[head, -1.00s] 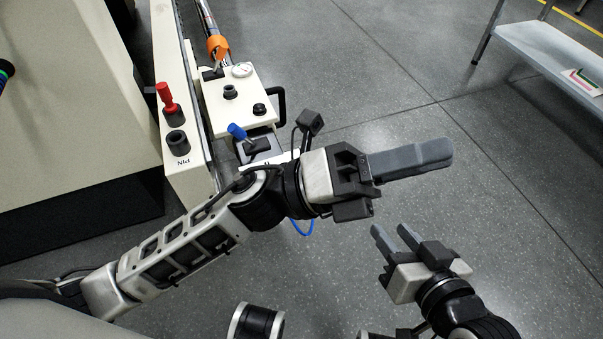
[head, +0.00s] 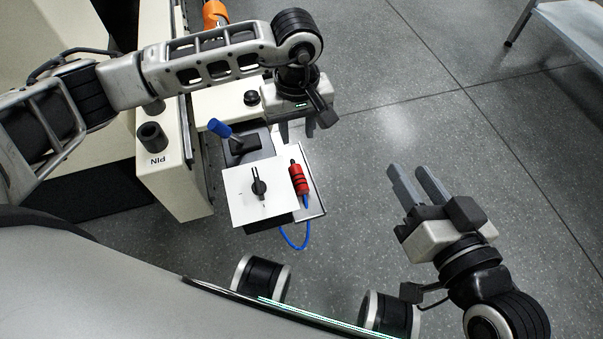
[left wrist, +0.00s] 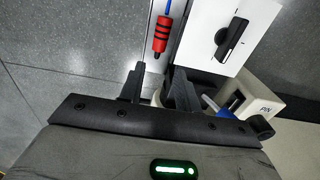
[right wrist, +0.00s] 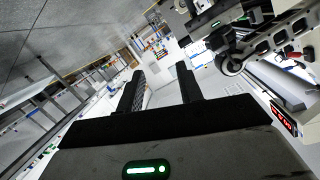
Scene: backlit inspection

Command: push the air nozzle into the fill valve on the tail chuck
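The air nozzle, a red cylinder with black bands (head: 299,179), lies on a narrow white shelf beside a white panel, with a blue hose at its near end. It also shows in the left wrist view (left wrist: 163,34), beyond the fingertips. My left gripper (head: 303,127) is just past the nozzle's far end, pointing down, open and empty. It shows open in the left wrist view (left wrist: 157,84). My right gripper (head: 408,168) is open and empty over the floor at right. The cream tail unit (head: 220,104) is partly behind my left arm; I cannot make out the fill valve.
A white panel with a black knob (head: 258,189) stands left of the nozzle. A blue lever (head: 224,130) rises behind it. A cream block marked PIN (head: 172,178) has a black socket on top. A grey shelf (head: 575,30) is at far right; open floor lies between.

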